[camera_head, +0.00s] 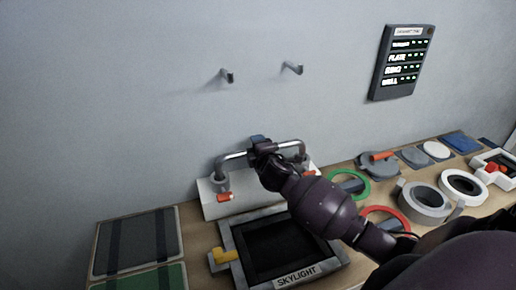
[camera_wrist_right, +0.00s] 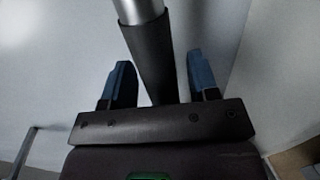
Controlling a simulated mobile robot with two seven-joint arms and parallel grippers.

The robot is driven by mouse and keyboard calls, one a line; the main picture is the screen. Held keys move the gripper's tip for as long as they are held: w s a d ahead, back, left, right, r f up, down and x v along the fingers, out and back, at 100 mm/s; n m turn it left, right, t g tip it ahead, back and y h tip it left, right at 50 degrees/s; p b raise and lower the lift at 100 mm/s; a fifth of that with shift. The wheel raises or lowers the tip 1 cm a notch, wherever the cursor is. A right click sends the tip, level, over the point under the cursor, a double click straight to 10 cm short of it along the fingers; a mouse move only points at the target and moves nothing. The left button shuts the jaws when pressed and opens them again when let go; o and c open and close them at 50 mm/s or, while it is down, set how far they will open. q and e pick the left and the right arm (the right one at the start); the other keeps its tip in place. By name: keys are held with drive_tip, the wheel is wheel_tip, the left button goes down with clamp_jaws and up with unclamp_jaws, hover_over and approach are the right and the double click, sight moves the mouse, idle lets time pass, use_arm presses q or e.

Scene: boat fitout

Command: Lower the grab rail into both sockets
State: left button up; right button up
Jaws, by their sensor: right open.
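The grab rail (camera_head: 233,156) is a shiny bent bar standing over a pale base (camera_head: 212,209) against the wall. Its left leg comes down at the left socket (camera_head: 222,188); I cannot tell how deep it sits. The right leg and socket are partly hidden by my right arm. My right gripper (camera_head: 262,145) is at the middle of the rail. In the right wrist view, the open blue fingers (camera_wrist_right: 160,82) stand on both sides of the rail's dark grip sleeve (camera_wrist_right: 151,50), with gaps. My left gripper is not in view.
A skylight frame (camera_head: 235,246) lies in front of the base. Dark and green panels (camera_head: 138,243) lie to the left. Rings, discs and a grey round part (camera_head: 425,203) fill the bench to the right. Two pegs (camera_head: 227,76) stick out of the wall, beside a display (camera_head: 403,63).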

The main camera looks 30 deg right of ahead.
drive_tip(key=v, duration=1.1)
drive_tip(key=shift+w, duration=0.1)
